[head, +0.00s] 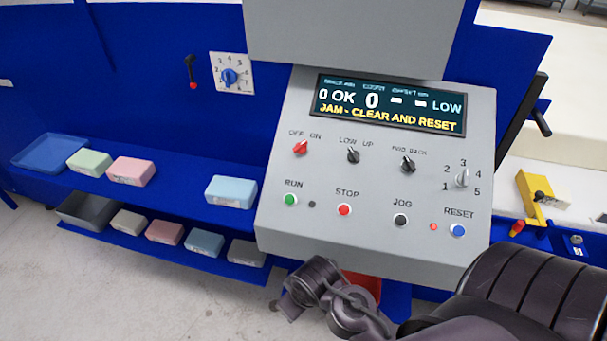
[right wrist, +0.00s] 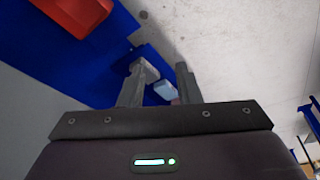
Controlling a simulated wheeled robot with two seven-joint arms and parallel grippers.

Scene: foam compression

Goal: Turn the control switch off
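The red control switch (head: 300,148), labelled OFF and ON, is at the upper left of the grey sloped panel (head: 330,235). Its knob appears angled toward the upper right, the ON side, though it is small. The display (head: 388,104) reads "JAM - CLEAR AND RESET". My right arm comes in at the bottom right of the head view, with its wrist below the panel's lower edge, well away from the switch. In the right wrist view my right gripper (right wrist: 162,82) has its two fingers apart with nothing between them gripped. My left gripper is not in view.
Other controls are close by: black LOW/UP (head: 353,156) and FWD/BACK (head: 408,163) knobs, a numbered selector (head: 461,177), green RUN (head: 290,200), red STOP (head: 344,210), black JOG (head: 400,220) and blue RESET (head: 457,230) buttons. Blue shelves (head: 185,190) with foam blocks stand left.

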